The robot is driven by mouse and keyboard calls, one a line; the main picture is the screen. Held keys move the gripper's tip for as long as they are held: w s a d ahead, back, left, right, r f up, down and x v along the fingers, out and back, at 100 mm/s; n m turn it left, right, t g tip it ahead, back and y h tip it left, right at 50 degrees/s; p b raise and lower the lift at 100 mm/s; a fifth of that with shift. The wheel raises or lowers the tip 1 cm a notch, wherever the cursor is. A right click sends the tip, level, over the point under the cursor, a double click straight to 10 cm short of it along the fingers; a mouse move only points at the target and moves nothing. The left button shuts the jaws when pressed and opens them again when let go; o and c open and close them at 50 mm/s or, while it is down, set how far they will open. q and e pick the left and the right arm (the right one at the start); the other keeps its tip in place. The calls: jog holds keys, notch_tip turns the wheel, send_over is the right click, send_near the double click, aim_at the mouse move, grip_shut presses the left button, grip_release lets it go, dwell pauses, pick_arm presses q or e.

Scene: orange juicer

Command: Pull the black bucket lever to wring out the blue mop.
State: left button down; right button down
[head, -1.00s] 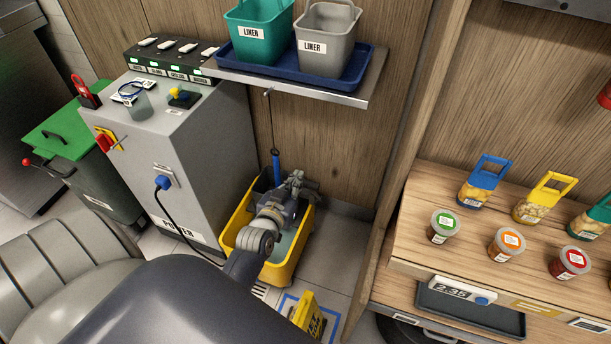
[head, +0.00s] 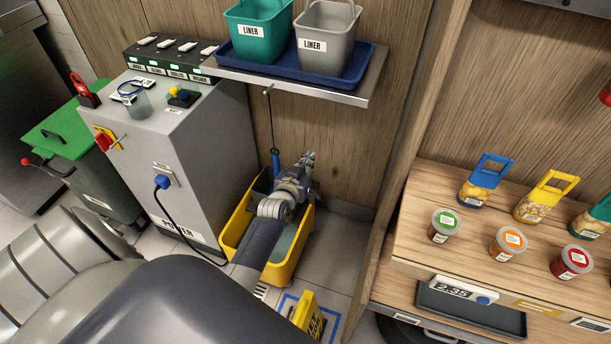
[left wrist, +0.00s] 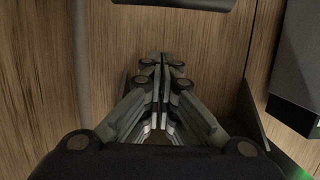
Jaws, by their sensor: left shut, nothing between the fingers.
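A yellow mop bucket (head: 287,274) stands on the floor against the wood wall. My left arm reaches across it and hides much of its inside. My left gripper (head: 309,158) is shut and empty above the bucket's back edge, in front of the wall. In the left wrist view the gripper's fingers (left wrist: 160,62) are together and point at the wood wall. A blue mop handle (head: 276,163) hangs upright on a thin dark rod just left of the gripper; the mop head is hidden. I cannot make out the black lever in the head view. My right gripper is not in view.
A grey power cabinet (head: 200,165) stands left of the bucket. A steel shelf (head: 350,95) with two liner pails hangs above. A yellow wet-floor sign (head: 307,314) is in front. A dark bar (left wrist: 175,3) crosses the top of the left wrist view.

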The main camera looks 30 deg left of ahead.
pick_arm(q)
jog(key=shift+s+d+f, duration=0.1)
jog(key=shift+s+f, duration=0.2)
jog(key=shift+f, duration=0.3)
jog(key=shift+s+f, duration=0.25)
jog(key=shift+f, duration=0.3)
jog(key=shift+s+d+f, duration=0.1)
jog(key=shift+s+f, duration=0.3)
jog(key=shift+f, duration=0.15)
